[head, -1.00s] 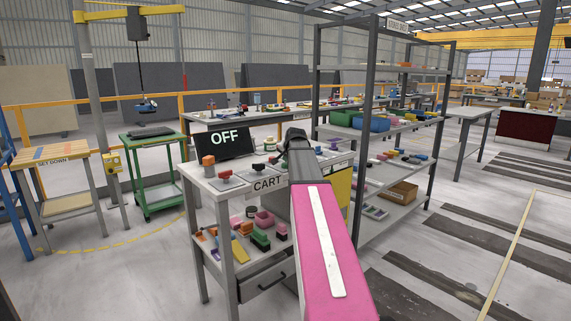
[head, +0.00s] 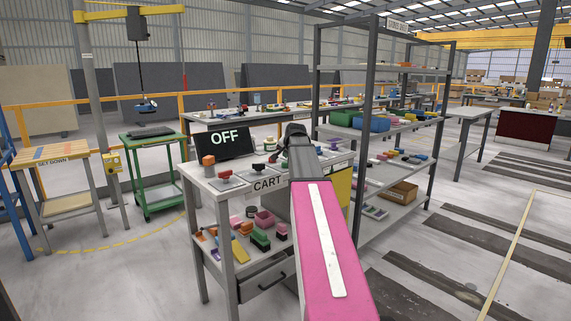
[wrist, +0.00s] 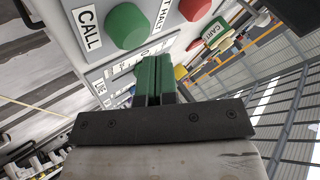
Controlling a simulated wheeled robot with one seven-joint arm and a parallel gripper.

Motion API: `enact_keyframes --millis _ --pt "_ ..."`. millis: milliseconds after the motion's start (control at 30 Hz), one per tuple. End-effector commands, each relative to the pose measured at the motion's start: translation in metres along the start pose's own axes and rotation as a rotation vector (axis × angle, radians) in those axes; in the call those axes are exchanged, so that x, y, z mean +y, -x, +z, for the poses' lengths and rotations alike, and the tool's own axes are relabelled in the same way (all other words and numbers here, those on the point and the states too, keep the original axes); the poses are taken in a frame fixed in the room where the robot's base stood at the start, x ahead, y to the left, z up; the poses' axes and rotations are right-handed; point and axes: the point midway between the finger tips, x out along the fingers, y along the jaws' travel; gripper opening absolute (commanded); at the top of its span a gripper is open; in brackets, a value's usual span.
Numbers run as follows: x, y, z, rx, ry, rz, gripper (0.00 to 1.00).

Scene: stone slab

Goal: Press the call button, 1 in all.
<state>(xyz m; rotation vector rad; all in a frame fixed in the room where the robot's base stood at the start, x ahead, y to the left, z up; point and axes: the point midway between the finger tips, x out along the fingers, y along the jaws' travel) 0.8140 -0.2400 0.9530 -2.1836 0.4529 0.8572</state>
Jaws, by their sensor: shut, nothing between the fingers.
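In the wrist view, a round green button (wrist: 127,27) sits on a light grey panel beside a label reading CALL (wrist: 88,29). My gripper (wrist: 153,62) shows in the wrist view with its two dark green fingers pressed together and nothing between them. The fingertips lie below and to the right of the green button in that picture, apart from it. In the head view my pink arm reaches over the cart and hides the gripper and the call button.
A red button (wrist: 194,8) labelled HALT is beside the green one. The cart (head: 196,177) carries a screen reading OFF (head: 224,143), small red-topped items and loose parts on its lower shelf. A grey shelving rack (head: 372,100) stands close to the right. Open floor lies right.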

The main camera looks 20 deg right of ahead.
Motion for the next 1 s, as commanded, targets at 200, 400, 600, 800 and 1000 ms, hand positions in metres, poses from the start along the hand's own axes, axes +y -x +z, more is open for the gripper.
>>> enact_keyframes --millis 200,400,600,800,1000 --pt "0.000 0.000 0.000 0.000 0.000 0.000 0.00" --pt "-0.003 0.004 -0.004 0.001 0.000 -0.001 0.00" --pt "-0.012 0.016 -0.012 0.001 0.000 -0.001 0.00" --pt "-0.021 0.028 -0.021 0.001 -0.001 -0.001 0.00" --pt "-0.026 0.035 -0.026 0.000 -0.001 0.000 0.00"
